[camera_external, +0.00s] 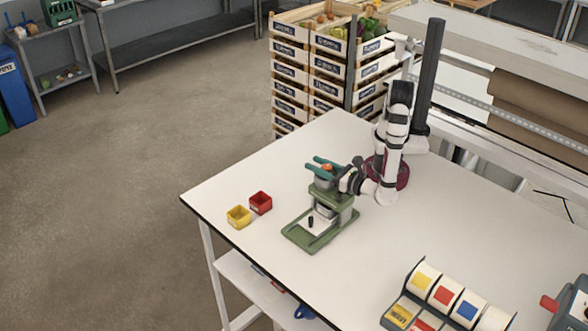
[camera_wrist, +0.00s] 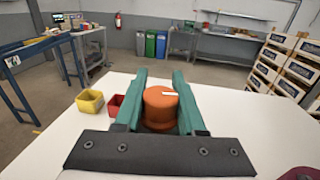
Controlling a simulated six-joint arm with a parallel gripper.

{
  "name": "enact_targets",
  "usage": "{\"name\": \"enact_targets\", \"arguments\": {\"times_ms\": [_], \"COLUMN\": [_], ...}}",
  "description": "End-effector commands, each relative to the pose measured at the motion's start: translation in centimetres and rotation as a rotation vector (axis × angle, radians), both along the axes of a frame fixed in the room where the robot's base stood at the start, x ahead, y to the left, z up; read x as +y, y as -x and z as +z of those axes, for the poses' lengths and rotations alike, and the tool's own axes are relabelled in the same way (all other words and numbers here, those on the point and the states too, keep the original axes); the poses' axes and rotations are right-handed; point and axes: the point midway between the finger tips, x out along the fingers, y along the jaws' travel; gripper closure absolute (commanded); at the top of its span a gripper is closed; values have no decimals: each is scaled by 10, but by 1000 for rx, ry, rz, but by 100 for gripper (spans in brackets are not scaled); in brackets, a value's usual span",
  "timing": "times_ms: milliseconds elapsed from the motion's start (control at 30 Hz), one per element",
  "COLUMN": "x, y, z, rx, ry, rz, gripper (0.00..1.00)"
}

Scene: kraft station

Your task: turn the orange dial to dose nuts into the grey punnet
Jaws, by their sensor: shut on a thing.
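The orange dial (camera_wrist: 160,106) sits between the two green fingers of my gripper (camera_wrist: 158,88) in the wrist view, with a white mark on its top. The outside view shows my gripper (camera_external: 318,164) shut on the dial (camera_external: 327,168) at the top of the green dispenser (camera_external: 343,200). The dispenser stands upright on the table, with a pale plate and a small dark object at its base. I cannot make out a grey punnet or any nuts; the dispenser's body is mostly hidden in the wrist view.
A yellow bin (camera_external: 239,216) and a red bin (camera_external: 260,202) stand left of the dispenser, near the table's edge. A rack with coloured labels (camera_external: 445,295) is at the front right. The white table (camera_external: 400,235) is clear between them. Stacked crates (camera_external: 290,70) stand behind.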

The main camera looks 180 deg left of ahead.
Motion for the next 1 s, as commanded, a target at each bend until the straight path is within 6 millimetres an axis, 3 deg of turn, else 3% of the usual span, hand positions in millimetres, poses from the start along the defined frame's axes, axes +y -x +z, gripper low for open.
{"name": "enact_targets", "arguments": {"times_ms": [200,233,400,833,1000], "x": [0,0,0,1,19], "y": [0,0,0,-1,-16], "z": [0,0,0,0,0], "rx": [0,0,0,0,-2], "ry": [0,0,0,0,1], "rz": [-2,-2,-1,1,5], "gripper": [100,59,31,31,31]}}
